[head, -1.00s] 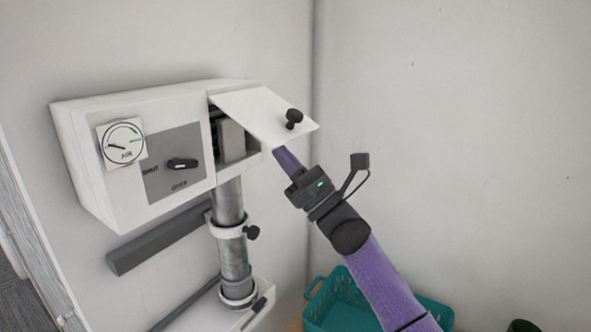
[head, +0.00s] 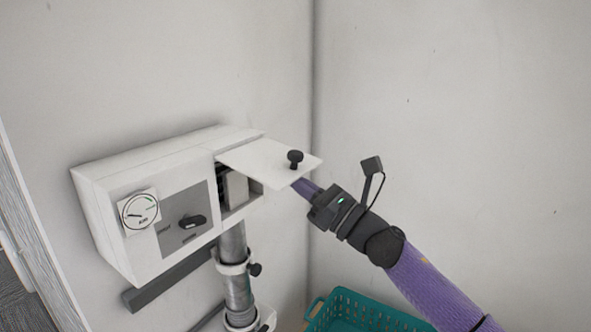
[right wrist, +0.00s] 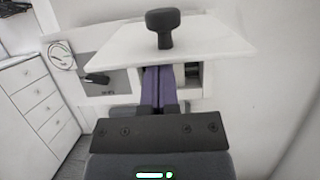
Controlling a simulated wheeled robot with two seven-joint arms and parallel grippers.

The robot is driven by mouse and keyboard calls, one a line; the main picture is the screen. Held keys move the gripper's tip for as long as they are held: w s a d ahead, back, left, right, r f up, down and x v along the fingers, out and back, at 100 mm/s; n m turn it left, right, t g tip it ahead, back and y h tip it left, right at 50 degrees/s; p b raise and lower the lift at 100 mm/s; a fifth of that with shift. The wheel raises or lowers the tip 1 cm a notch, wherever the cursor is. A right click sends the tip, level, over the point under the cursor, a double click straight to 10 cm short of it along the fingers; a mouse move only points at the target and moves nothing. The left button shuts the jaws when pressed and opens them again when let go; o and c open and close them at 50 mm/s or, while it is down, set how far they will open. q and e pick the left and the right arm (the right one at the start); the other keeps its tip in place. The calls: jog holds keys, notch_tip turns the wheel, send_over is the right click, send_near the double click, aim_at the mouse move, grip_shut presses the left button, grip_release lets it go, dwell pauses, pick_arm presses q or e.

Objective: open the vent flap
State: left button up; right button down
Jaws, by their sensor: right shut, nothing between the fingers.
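The vent flap (head: 262,160) is a white panel hinged at the top of the white wall unit (head: 110,190). It is swung up to nearly level, with a black knob (head: 295,157) on its upper face. Under it the vent opening (head: 236,188) shows, with a pale part inside. My right gripper (head: 302,186) is shut and empty, its fingertips under the flap's outer edge near the knob. In the right wrist view the shut purple fingers (right wrist: 160,88) reach under the flap (right wrist: 190,42); whether they touch it is unclear. My left gripper is not in view.
A dial (head: 139,209) and a black rotary switch (head: 192,221) are on the unit's front. A grey pipe (head: 235,265) runs down below it. A teal basket (head: 360,310) stands low in the corner. A white drawer cabinet (right wrist: 32,95) is at left in the wrist view.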

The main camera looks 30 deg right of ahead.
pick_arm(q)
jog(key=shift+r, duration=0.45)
pick_arm(e)
jog(key=shift+r, duration=0.2)
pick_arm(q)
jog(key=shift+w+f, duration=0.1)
pick_arm(e)
jog(key=shift+f, duration=0.1)
